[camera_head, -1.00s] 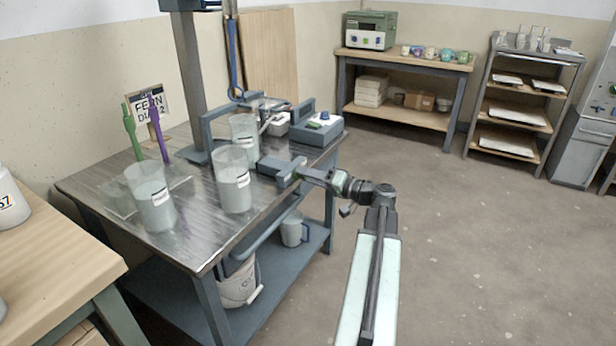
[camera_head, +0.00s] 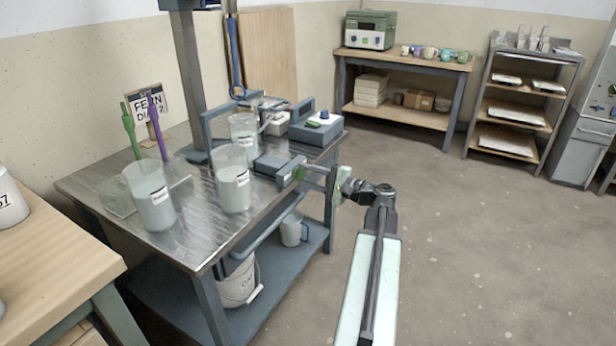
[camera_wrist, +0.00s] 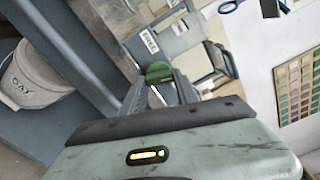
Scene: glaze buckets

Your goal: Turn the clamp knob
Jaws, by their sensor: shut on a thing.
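The clamp knob is a small green round piece (camera_wrist: 158,71), seen between my fingertips in the wrist view. In the head view it is a small green spot (camera_head: 299,173) at the right end of the dark clamp block (camera_head: 276,166) on the metal table's right edge. My gripper (camera_head: 304,173) reaches in from the right with its two fingers at the knob. In the wrist view my gripper (camera_wrist: 160,84) is shut on the knob, one finger on each side. The fingers hide part of the knob's sides.
Several clear containers of pale glaze, one a beaker (camera_head: 233,180), stand on the metal table (camera_head: 200,245) left of the clamp. A grey box with a green button (camera_head: 316,128) sits behind it. A white bucket (camera_head: 240,282) is on the lower shelf. The floor at right is clear.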

